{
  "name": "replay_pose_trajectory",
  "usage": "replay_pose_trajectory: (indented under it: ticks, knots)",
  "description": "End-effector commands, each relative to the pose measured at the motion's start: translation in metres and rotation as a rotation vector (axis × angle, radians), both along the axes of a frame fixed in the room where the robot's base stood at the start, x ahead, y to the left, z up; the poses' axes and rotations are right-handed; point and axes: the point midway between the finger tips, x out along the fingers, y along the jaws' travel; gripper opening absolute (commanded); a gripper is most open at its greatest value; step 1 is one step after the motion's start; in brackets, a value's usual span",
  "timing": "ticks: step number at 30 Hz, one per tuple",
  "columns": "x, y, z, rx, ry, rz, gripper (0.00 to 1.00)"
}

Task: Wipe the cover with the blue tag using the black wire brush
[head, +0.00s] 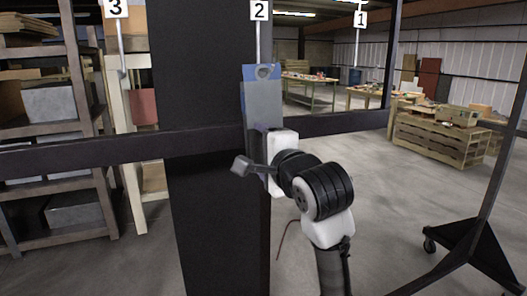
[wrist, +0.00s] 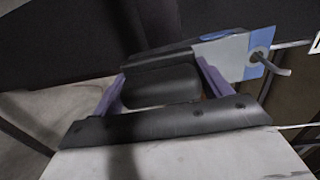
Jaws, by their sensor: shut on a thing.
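A grey cover (head: 263,108) with a blue tag (head: 250,73) at its top hangs from a metal hook under the number 2 sign, in front of the dark post. In the wrist view the cover (wrist: 222,54) and its blue tag (wrist: 262,42) show at upper right, with the hook through the hole. My gripper (head: 258,137) is at the cover's lower end. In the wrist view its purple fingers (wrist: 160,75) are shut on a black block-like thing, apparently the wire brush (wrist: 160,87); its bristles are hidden. I cannot tell whether it touches the cover.
A dark horizontal rail (head: 90,151) crosses a wide dark post (head: 205,215) by my gripper. Signs 3 (head: 115,8) and 1 (head: 360,19) mark other hanging rods. Wooden shelving (head: 45,120) stands at left, a pallet-like bench (head: 440,135) at right. The floor between is open.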

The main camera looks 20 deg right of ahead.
Motion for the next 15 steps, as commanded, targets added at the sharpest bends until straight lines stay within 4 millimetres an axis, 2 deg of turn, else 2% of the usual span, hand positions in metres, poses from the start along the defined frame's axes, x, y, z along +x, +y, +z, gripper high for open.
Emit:
replay_pose_trajectory:
  ticks: [15]
  knots:
    - [0.0088,0.0002,0.0002,0.000,-0.002,0.000,0.59]
